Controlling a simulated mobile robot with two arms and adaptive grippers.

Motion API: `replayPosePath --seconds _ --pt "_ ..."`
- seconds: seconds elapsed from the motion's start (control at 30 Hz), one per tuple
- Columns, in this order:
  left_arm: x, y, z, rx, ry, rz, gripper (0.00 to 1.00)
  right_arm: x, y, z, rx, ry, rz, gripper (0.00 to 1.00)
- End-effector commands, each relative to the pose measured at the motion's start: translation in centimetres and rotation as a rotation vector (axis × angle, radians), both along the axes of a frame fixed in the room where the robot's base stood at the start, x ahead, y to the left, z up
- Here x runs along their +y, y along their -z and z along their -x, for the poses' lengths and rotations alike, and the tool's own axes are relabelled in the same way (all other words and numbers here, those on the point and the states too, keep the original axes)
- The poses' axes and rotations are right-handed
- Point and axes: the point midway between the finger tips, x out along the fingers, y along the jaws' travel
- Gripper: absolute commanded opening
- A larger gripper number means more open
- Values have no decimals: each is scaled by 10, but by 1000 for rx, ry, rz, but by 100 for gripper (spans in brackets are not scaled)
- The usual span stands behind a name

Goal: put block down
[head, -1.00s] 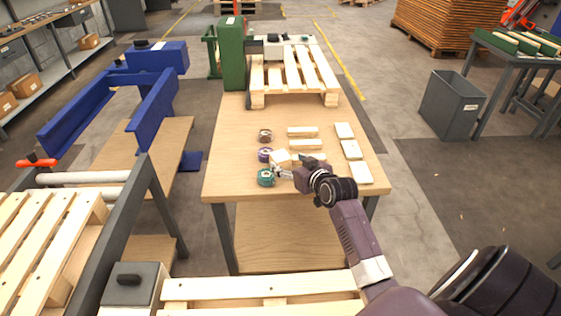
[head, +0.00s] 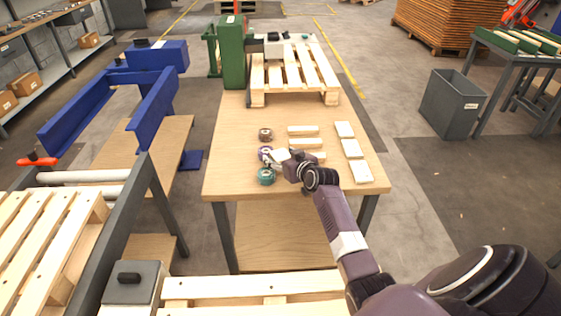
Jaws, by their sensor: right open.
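My right gripper (head: 274,161) is open over the near left part of the wooden table, beside the purple roll and close to the teal roll (head: 266,176). A pale wooden block (head: 281,153) shows right behind its fingers, partly hidden; I cannot tell whether they touch. Two longer pale blocks lie to the right, one in full view (head: 303,131) and one nearer (head: 305,143). Another (head: 318,156) is partly covered by my wrist. My left gripper is not in view.
A column of pale blocks (head: 351,149) lies along the table's (head: 232,140) right side. A brown roll (head: 265,134) and a purple roll (head: 264,152) stand at left. A pallet (head: 300,72) and green machine (head: 233,52) occupy the far end. A grey bin (head: 452,105) stands right.

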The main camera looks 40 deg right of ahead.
Motion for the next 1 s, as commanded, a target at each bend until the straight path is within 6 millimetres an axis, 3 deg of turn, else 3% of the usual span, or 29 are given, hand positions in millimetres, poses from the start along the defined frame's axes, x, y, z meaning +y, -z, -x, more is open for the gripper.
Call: replayPosePath --seconds 0.17,0.63,1.0 --pt "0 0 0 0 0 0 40 0 0 0 0 0 1 62" --pt "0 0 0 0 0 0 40 0 -1 0 -2 1 2 12" --pt "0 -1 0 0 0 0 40 0 -12 0 -5 -1 4 12"
